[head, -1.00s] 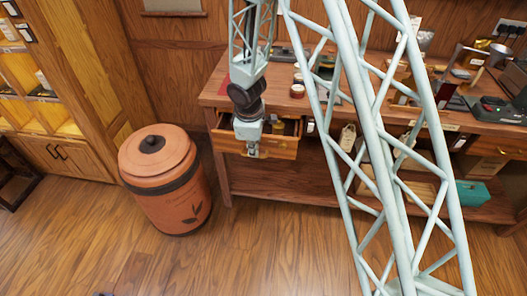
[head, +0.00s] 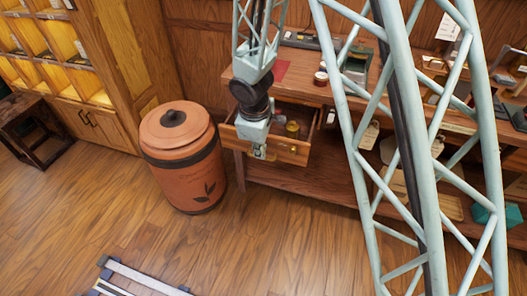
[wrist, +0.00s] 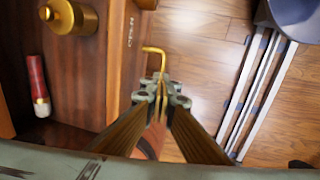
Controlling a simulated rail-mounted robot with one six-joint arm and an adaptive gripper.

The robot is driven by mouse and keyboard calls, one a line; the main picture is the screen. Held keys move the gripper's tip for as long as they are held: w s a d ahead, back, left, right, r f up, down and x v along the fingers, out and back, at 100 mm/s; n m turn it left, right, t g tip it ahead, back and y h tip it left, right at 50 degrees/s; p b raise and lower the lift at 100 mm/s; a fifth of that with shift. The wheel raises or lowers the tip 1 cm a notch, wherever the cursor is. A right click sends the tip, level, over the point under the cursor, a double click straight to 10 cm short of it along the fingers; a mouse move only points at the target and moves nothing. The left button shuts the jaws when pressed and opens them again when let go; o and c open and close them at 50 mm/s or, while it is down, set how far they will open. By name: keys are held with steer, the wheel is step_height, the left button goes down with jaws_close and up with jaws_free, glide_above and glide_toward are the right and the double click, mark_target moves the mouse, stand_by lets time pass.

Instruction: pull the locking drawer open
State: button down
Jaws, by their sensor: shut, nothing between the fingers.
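The wooden drawer (head: 293,152) stands pulled out from the left end of the desk, its inside showing. In the wrist view its front panel (wrist: 127,60) runs beside my gripper, with small lettering on it. A bent brass piece (wrist: 154,50), seemingly the drawer's pull, shows at the fingertips. My gripper (wrist: 160,95) is shut and empty just outside the drawer front; I cannot tell whether it touches the brass piece. In the head view my gripper (head: 258,153) is in front of the drawer's left part.
The wooden desk (head: 300,88) carries jars and trays. A lidded terracotta bin (head: 183,165) stands left of the drawer. A rail (head: 140,278) lies on the floor at the front. The floor before the drawer is clear.

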steer(key=shift+s+d+f, duration=0.15)
steer(key=shift+s+f, duration=0.15)
steer(key=shift+s, duration=0.05)
steer(key=c, duration=3.1)
jaws_free()
steer(key=shift+w, duration=0.1)
steer(key=shift+w+r, duration=0.15)
steer(key=shift+r, duration=0.05)
steer(key=shift+r, duration=0.1)
step_height(320, 180, up, 11)
steer(key=s, duration=0.2)
steer(key=shift+a+r, duration=0.2)
steer(key=shift+a, duration=0.1)
steer(key=shift+s, duration=0.1)
steer(key=shift+r, duration=0.1)
